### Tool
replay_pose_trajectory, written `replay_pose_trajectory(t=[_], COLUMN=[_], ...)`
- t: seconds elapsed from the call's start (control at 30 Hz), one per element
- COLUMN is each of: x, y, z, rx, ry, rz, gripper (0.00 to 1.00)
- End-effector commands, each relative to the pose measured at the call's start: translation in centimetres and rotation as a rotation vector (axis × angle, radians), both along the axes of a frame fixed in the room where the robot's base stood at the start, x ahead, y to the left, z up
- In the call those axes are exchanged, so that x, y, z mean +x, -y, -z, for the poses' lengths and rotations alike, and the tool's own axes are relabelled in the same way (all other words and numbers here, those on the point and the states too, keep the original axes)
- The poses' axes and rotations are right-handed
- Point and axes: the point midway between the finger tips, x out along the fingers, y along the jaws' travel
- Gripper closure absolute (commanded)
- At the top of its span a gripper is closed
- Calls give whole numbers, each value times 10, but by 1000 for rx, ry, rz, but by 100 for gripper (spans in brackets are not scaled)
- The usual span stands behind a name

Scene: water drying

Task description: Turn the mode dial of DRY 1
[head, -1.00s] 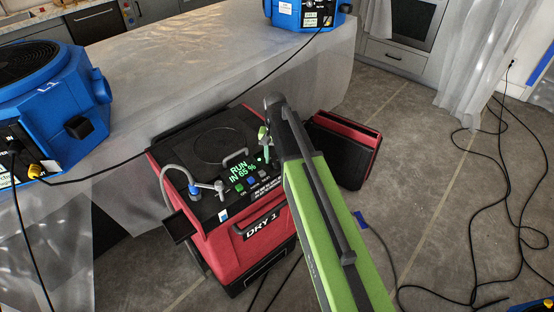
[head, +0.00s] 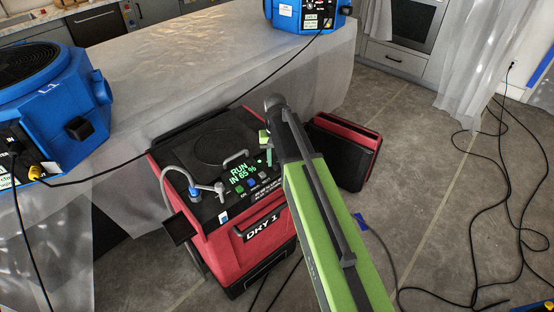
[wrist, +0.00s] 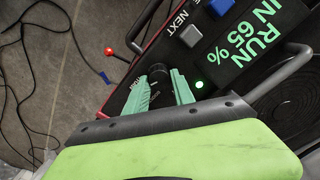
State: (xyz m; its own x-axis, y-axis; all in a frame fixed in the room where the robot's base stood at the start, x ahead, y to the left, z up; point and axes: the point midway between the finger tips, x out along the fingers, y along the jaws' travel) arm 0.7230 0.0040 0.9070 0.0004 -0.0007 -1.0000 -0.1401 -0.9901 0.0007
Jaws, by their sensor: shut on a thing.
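DRY 1 is a red and black dehumidifier (head: 262,222) standing on the floor in the head view. Its green display (head: 241,174) reads RUN IN 65 %. In the wrist view the display (wrist: 240,35) is at the top right. The mode dial (wrist: 158,73) is a dark round knob on the panel, with small white lettering around it. My gripper (wrist: 160,78) has its two green fingers on either side of the dial, shut on it. In the head view my gripper (head: 267,147) is at the panel's right end, and the dial is hidden there.
A blue button (wrist: 220,5) and a grey button (wrist: 190,36) sit beside the display. A red-knobbed lever (wrist: 109,51) is near the panel edge. A second red unit (head: 341,150) stands to the right. Black cables (head: 480,215) lie on the floor at right.

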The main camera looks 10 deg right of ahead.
Motion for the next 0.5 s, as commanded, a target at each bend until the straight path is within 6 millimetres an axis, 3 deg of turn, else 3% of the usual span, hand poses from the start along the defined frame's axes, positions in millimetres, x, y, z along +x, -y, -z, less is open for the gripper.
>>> replay_pose_trajectory(t=[0.5], x=[0], y=[-1], z=[0], rx=[0], ry=[0], rz=[-479], gripper=[100])
